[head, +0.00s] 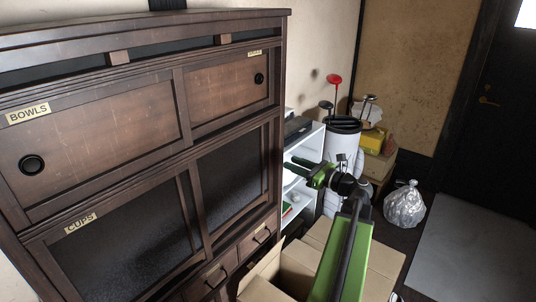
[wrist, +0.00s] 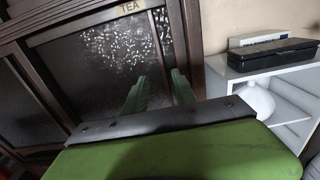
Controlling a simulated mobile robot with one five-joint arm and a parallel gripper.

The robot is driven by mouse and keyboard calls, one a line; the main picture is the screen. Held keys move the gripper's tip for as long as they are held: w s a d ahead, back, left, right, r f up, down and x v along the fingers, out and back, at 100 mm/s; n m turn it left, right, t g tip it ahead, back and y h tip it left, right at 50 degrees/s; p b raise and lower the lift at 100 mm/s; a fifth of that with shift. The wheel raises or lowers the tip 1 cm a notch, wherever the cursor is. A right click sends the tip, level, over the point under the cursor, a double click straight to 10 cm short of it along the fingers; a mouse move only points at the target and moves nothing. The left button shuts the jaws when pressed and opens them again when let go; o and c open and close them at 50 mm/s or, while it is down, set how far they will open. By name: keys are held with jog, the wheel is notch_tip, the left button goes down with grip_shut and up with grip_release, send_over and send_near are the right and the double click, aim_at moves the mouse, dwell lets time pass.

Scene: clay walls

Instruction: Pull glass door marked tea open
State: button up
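The glass door marked TEA (wrist: 115,45) is in the wrist view, with dark speckled glass in a brown wooden frame and its label (wrist: 130,8) at the top. The lower right glass door of the brown cabinet in the head view (head: 229,180) appears to be the same door, but no label is readable on it there. It looks closed. My gripper (head: 299,168) is right of the cabinet, pointing left. In the wrist view its two green fingers (wrist: 158,90) are apart with nothing between them, in front of the door's lower right part. I cannot tell whether they touch it.
Another glass door marked CUPS (head: 125,240) is at left, and wooden doors, one marked BOWLS (head: 95,135), are above. A white shelf (head: 303,165) stands close behind my gripper. Cardboard boxes (head: 300,255) lie below. A silver bag (head: 405,205) is on the floor at right.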

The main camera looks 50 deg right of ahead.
aim_at(263, 151)
jog(key=w, duration=0.8)
jog(key=w+a, duration=0.1)
jog(key=w, duration=0.3)
jog(key=shift+c, duration=0.3)
grip_shut()
dwell(0.5)
